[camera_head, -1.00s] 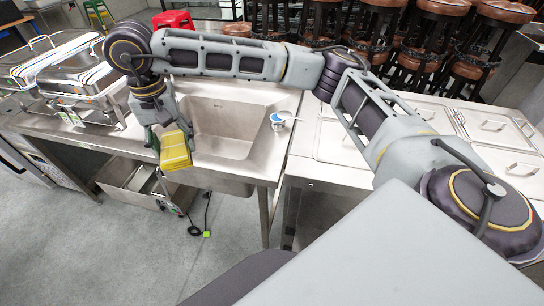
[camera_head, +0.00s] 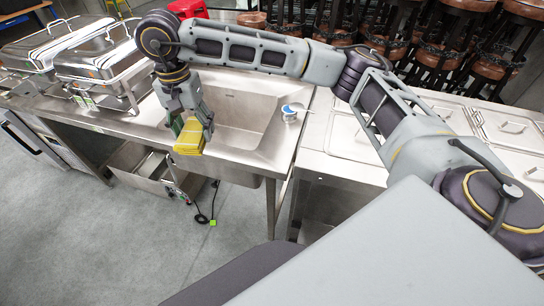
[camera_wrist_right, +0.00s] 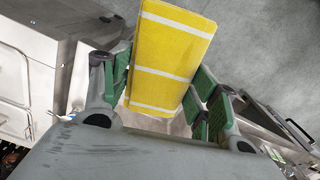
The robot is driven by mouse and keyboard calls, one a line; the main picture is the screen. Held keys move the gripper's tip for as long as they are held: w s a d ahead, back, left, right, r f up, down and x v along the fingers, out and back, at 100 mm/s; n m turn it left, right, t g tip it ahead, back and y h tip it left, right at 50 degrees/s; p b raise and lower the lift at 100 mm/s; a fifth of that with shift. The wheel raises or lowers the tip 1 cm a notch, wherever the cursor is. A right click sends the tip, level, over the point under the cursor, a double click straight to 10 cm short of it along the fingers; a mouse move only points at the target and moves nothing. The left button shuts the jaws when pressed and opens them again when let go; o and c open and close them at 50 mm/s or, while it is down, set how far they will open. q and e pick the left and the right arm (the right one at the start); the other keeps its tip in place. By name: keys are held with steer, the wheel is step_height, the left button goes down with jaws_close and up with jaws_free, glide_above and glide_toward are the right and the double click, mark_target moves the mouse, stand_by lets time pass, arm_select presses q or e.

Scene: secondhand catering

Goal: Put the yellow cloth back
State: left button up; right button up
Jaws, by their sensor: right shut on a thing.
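The yellow cloth (camera_head: 189,138) is a folded pad, and white stripes show on it in the right wrist view (camera_wrist_right: 172,62). My right gripper (camera_head: 192,122) is shut on the cloth, its green-padded fingers (camera_wrist_right: 164,92) on either side of it. In the head view, gripper and cloth are over the front left edge of the steel sink (camera_head: 232,124). The cloth hangs clear of the floor; I cannot tell whether it touches the sink edge. My left gripper is not in view.
Steel chafing dishes (camera_head: 105,58) stand on the counter to the left. A small white and blue item (camera_head: 291,111) sits at the sink's right rim. Lidded steel pans (camera_head: 345,135) are to the right. A steel bin (camera_head: 140,168) is below the counter. The floor (camera_head: 120,245) in front is clear.

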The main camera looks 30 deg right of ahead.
steer(key=d+m, duration=0.1)
steer(key=m, duration=0.1)
steer(key=d+f+m, duration=0.1)
steer(key=w+d+f+m+b, duration=0.1)
steer(key=m, duration=0.1)
steer(key=shift+f+m, duration=0.25)
steer(key=shift+m, duration=0.05)
arm_select(q)
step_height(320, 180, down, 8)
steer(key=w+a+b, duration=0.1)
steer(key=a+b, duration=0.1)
steer(key=b, duration=0.4)
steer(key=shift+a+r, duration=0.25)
arm_select(e)
steer(key=d+f+m, duration=0.7)
steer(key=d+m, duration=0.3)
steer(key=m, duration=0.6)
steer(key=w+d+f+m, duration=0.1)
steer(key=d+f+m, duration=0.6)
steer(key=d+m, duration=0.4)
steer(key=shift+w+d+m, duration=0.3)
steer(key=shift+m, duration=2.7)
